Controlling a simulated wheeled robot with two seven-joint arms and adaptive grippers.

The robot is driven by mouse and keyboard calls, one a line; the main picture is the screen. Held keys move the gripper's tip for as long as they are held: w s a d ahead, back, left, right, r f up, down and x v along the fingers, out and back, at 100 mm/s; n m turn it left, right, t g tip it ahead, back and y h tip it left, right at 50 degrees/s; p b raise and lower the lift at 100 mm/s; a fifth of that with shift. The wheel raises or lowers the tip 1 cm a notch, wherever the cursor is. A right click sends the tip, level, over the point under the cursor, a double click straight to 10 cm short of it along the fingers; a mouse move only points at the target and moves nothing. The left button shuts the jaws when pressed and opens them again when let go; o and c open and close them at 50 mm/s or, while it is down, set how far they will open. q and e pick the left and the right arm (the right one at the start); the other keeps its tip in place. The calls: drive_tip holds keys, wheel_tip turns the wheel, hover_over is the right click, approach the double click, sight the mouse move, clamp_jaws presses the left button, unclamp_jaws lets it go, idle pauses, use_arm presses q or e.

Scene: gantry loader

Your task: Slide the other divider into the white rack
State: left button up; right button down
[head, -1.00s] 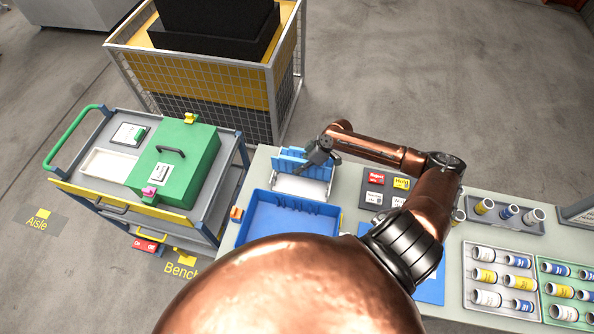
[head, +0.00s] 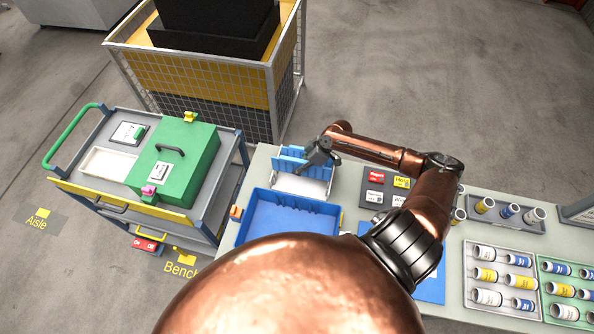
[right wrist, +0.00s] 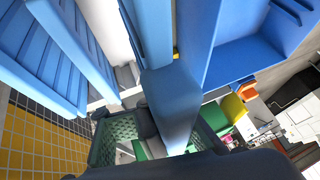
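The white rack (head: 304,188) stands on the bench behind the blue tray, with blue slatted dividers (head: 288,160) upright at its back. My right gripper (head: 318,163) is over the rack, close to the dividers' right end. In the right wrist view a blue slatted divider (right wrist: 45,50) fills the left side and a blue panel (right wrist: 198,45) stands close in the middle. I cannot tell if the gripper's fingers are closed on that panel, or if the panel touches the rack. My left gripper is out of view.
The blue tray (head: 247,226) sits just in front of the rack. Labelled tiles (head: 375,178) lie right of it, under my right arm. A cart with a green box (head: 195,170) stands left, and a mesh cage (head: 290,92) stands behind the bench.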

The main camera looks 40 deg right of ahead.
drive_tip(key=shift+f+b, duration=2.05)
drive_tip(key=shift+f, duration=1.2)
drive_tip(key=c, duration=1.4)
unclamp_jaws()
drive_tip(key=shift+c, duration=0.2)
drive_tip(key=shift+o, duration=0.6)
drive_tip(key=shift+o, duration=0.8)
drive_tip(key=shift+s, duration=0.1)
drive_tip(key=o, duration=0.7)
drive_tip(key=shift+c, duration=0.2)
drive_tip(key=shift+d+r, duration=0.15)
drive_tip(key=shift+r, duration=0.05)
